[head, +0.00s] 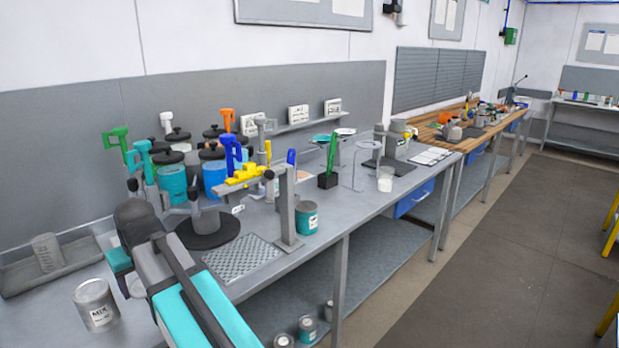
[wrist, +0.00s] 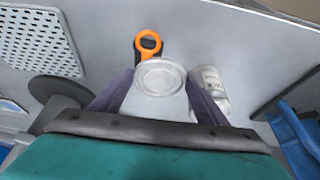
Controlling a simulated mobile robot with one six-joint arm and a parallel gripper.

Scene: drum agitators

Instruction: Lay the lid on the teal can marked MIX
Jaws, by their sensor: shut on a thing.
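A round silver lid (wrist: 160,77) sits between the two purple-grey fingers of my gripper (wrist: 160,92) in the wrist view, and the gripper is shut on it. Whether lid and can touch cannot be told.
A teal can (head: 307,219) stands at the bench's front edge by a grey post. A perforated plate (head: 243,259) lies left of it. An orange ring-ended tool (wrist: 148,44) lies beyond the lid. A grey tray (head: 62,268) is at the left. Crowded drums and handles stand behind.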

